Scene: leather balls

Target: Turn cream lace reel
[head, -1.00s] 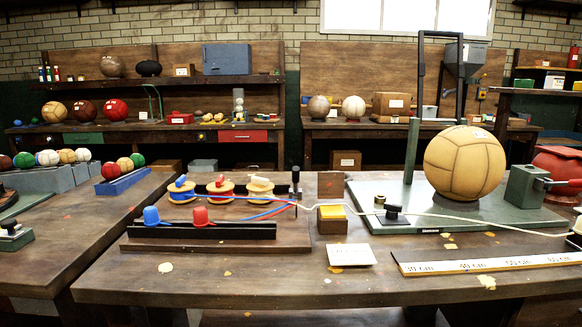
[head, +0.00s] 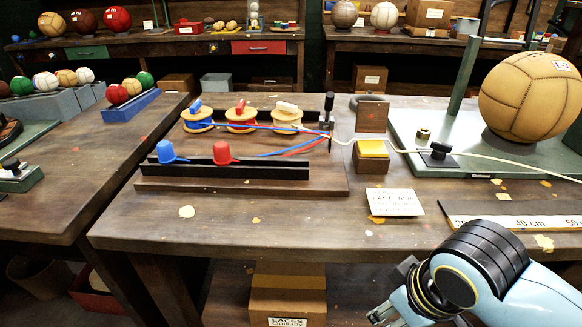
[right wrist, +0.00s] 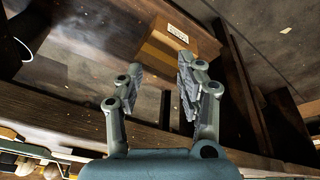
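The cream lace reel (head: 287,121) is a pale wooden spool with a cream handle on top. It is the rightmost of three reels on a wooden board, right of the red-handled reel (head: 241,119) and the blue-handled reel (head: 197,120). The cream lace (head: 461,155) runs rightward from the black post (head: 328,114) across the bench. My right gripper (head: 394,291) is low in front of the bench, well apart from the reels. In the right wrist view its two fingers are spread with nothing between them (right wrist: 158,78). My left gripper is out of view.
A yellow-topped block (head: 372,153), a card (head: 395,202) and a ruler (head: 520,223) lie right of the board. A large tan ball (head: 528,97) rests on a green base.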

